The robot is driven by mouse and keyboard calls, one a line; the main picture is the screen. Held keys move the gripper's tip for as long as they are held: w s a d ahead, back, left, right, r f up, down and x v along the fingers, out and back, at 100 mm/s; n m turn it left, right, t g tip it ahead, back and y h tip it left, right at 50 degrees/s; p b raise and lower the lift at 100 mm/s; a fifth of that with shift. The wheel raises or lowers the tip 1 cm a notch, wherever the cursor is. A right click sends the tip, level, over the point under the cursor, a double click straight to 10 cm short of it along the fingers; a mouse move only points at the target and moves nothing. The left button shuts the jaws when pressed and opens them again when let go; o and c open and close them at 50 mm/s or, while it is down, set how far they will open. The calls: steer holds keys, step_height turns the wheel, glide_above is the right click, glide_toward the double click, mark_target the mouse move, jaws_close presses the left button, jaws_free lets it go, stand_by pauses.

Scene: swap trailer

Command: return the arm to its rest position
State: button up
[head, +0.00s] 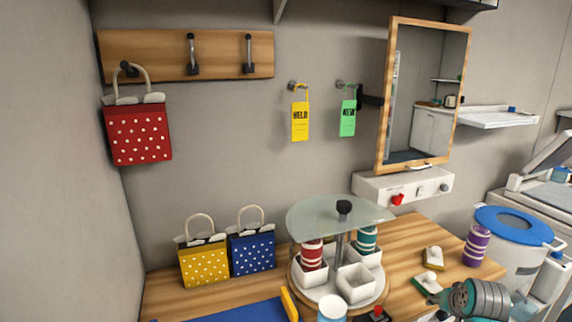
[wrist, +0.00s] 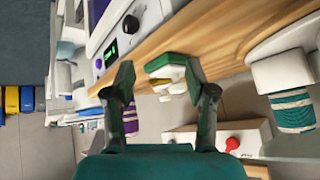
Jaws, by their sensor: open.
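My gripper (wrist: 165,80) is open in the wrist view, with its two dark green fingers apart and nothing held between them. A green and white sponge (wrist: 166,68) shows beyond the gap between the fingertips, and a second pale piece lies close by it. In the head view, part of my teal and grey arm (head: 478,298) shows at the lower right, above the wooden counter (head: 405,243). Two sponges, one yellow-topped (head: 434,257) and one green-edged (head: 427,284), lie on the counter near it. The fingertips are not clear in the head view.
A round stand (head: 330,290) with white bins, striped cups and a glass top (head: 335,215) stands left of my arm. A purple striped cup (head: 476,245) and a blue-lidded white bucket (head: 513,220) stand right. Gift bags (head: 203,265) and a mirror (head: 430,95) are farther off.

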steer(key=s+a+f+n+t, duration=0.1)
steer(key=s+a+f, duration=0.35)
steer(key=f, duration=0.25)
steer(key=s+a+f+t, duration=0.1)
steer(key=s+a+f, duration=0.3)
steer(key=s+f, duration=0.25)
steer(key=s+a+f+n+t, duration=0.1)
steer(key=s+a+f, duration=0.25)
steer(key=s, duration=0.35)
steer(key=s+a+f+n, duration=0.1)
steer(key=s+a+f, duration=0.1)
steer(key=s+a, duration=0.35)
steer(key=s+a+r+n+t, duration=0.1)
steer(key=s+a+r, duration=0.1)
steer(key=s, duration=0.7)
steer(key=s+a+r+t, duration=0.1)
steer(key=s+a+r, duration=0.1)
steer(key=s, duration=0.6)
steer(key=s+a+r+n+t+y, duration=0.1)
steer(key=s+a+r+t+y, duration=0.1)
steer(key=s+r, duration=0.9)
steer(key=shift+s+r+n, duration=0.4)
steer(key=shift+s, duration=0.7)
